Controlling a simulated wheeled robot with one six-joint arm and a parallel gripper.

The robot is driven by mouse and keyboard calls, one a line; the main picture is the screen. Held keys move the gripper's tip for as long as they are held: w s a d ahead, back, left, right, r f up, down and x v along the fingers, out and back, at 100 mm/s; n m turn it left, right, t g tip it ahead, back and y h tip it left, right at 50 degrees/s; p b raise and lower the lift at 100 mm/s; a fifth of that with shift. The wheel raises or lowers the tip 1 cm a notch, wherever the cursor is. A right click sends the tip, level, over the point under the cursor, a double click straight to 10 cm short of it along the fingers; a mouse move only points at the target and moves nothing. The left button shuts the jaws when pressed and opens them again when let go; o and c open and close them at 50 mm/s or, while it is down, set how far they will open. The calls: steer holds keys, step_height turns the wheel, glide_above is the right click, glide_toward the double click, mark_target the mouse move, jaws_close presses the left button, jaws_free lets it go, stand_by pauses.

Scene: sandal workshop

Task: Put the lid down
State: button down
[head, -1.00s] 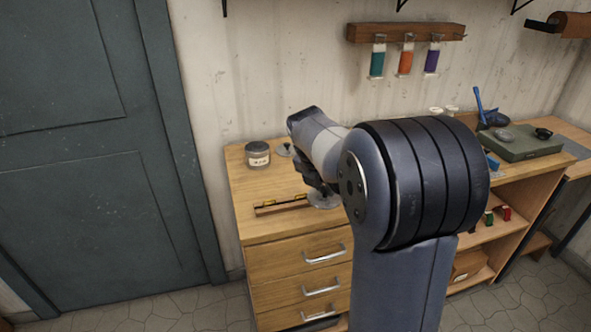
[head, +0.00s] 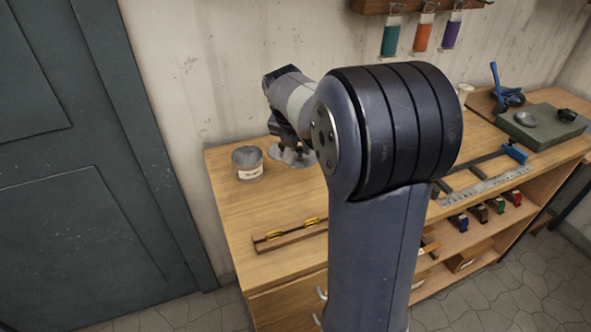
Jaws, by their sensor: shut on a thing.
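My gripper (head: 290,147) is at the back of the wooden workbench, just right of a grey jar (head: 248,163) with a white label. It is shut on a flat, round, grey lid (head: 301,160), low over the bench top. My arm hides the right part of the lid. Another pale round piece (head: 278,153) shows beside it, partly behind the gripper; the two overlap in view. I cannot tell whether the held lid touches the bench or that piece.
A wooden level-like tool (head: 290,235) lies near the bench's front edge. The bench top (head: 245,210) between it and the jar is clear. A green block (head: 545,128), a blue tool (head: 507,97) and a metal ruler (head: 490,187) lie to the right. My arm hides the middle.

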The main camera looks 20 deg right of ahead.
step_height(320, 180, down, 8)
steer(key=shift+f, duration=0.2)
stand_by(0.3)
steer(key=c, duration=1.2)
jaws_free()
steer(key=shift+f, duration=0.1)
steer(key=shift+c, duration=0.2)
steer(key=v, duration=1.2)
